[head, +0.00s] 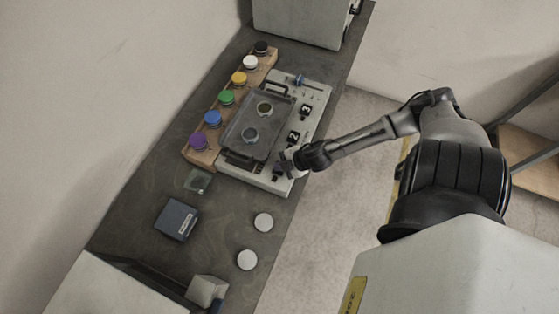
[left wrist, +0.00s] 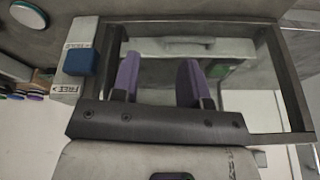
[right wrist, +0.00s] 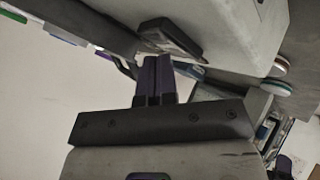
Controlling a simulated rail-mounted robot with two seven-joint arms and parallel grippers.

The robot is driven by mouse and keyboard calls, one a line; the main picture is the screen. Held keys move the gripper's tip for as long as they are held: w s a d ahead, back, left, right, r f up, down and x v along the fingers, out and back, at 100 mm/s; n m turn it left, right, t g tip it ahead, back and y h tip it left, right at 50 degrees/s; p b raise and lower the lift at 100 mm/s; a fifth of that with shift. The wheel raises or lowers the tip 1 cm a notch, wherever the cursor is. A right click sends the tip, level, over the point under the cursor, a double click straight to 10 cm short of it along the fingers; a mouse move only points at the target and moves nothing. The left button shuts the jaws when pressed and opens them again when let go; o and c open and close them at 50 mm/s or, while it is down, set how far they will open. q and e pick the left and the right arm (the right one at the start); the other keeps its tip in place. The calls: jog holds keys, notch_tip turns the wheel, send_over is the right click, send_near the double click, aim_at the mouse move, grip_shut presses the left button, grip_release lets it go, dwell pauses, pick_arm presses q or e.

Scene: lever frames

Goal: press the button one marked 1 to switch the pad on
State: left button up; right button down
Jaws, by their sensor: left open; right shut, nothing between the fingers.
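The pale pad (head: 230,167) lies on the dark table, with a clear cover over part of it. Several small dark controls sit along its right edge, among them a control (head: 305,112) with a white mark and another (head: 293,137). Their digits are too small to read, so I cannot tell which is button one. My right gripper (head: 284,162) is at the pad's near right corner, close to a dark control (head: 277,172) that it partly hides. In the right wrist view its fingers (right wrist: 156,80) are together and empty. My left gripper (left wrist: 158,82) is open and empty.
Coloured round knobs, including a purple one (head: 197,140), line a wooden strip (head: 203,158) left of the pad. A blue box (head: 175,220) and two white discs (head: 263,222) lie nearer.

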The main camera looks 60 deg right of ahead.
jog(key=shift+r+p, duration=0.3)
jog(key=shift+p, duration=0.15)
jog(key=shift+r+p, duration=0.4)
jog(key=shift+p, duration=0.15)
jog(key=shift+r+p, duration=0.5)
jog(key=shift+p, duration=0.1)
notch_tip(320, 180, up, 5)
jog(key=p, duration=0.5)
